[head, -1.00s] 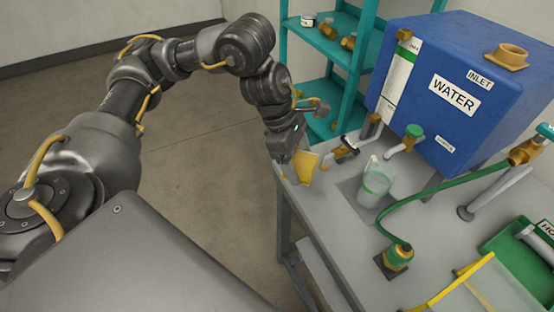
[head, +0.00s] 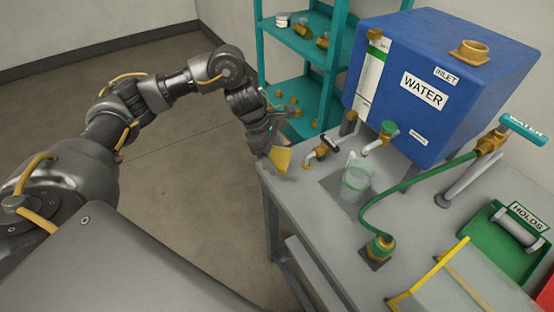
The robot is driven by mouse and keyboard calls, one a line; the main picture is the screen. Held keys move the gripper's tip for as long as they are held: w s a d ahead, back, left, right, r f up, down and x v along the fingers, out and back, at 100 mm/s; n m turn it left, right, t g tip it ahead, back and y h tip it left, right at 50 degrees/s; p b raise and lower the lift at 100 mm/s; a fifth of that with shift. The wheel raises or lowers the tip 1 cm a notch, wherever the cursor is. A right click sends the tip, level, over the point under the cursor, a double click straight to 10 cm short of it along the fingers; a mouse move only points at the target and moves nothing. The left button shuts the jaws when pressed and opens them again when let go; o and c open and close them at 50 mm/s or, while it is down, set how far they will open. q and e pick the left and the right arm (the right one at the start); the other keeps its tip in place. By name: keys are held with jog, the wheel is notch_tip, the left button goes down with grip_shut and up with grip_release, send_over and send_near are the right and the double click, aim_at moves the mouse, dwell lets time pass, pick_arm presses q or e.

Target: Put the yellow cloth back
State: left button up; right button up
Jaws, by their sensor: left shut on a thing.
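The yellow cloth (head: 281,158) is in the jaws of my left gripper (head: 279,146), at the far left corner of the grey bench. The gripper points down and is shut on the cloth. The cloth's lower edge is close to the bench top (head: 302,208); I cannot tell whether it touches. My right gripper is not in view.
A brass tap (head: 322,148) is just right of the cloth. A green hose (head: 400,190) crosses the bench. A teal shelf (head: 300,70) with brass fittings stands behind my arm.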

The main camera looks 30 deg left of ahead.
aim_at(273, 149)
pick_arm(q)
jog(key=shift+w+a+f, duration=0.25)
jog(key=shift+w+f, duration=0.3)
jog(key=shift+f, duration=0.15)
jog(key=shift+w+a+f, duration=0.2)
jog(key=shift+w+f, duration=0.35)
jog(key=shift+f, duration=0.1)
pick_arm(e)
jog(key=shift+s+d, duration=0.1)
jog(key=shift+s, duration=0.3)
pick_arm(q)
notch_tip(273, 149, down, 3)
jog(key=shift+w+f+p, duration=0.15)
jog(key=shift+f+p, duration=0.05)
jog(key=shift+p, duration=0.3)
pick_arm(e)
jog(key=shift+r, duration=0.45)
pick_arm(q)
jog(key=shift+f+b, duration=0.25)
jog(key=shift+b, duration=0.1)
jog(key=o, duration=1)
jog(key=shift+c, duration=0.2)
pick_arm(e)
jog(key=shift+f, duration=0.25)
pick_arm(q)
jog(key=shift+r, duration=0.15)
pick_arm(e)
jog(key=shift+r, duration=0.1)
